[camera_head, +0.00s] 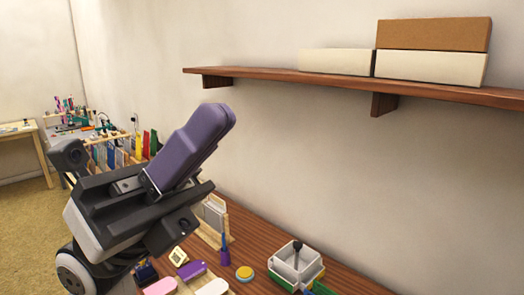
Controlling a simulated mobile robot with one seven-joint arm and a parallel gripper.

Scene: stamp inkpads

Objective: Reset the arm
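My gripper (208,122) is raised in front of the camera at the left middle. Its dark body tilts up, and purple finger-like parts point up and to the right. The purple parts overlap from this angle, so I cannot tell whether there is a gap between them. The stamp things lie on the wooden table below. A purple-handled upright tool (225,246) stands nearby. My arm hides part of the table.
A white box (284,272) with a dark-topped tool stands on the table (255,238). A wooden shelf (345,81) with boxes (432,66) is on the wall, upper right. Colourful upright items (145,142) stand behind my arm. Open air lies right of my gripper.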

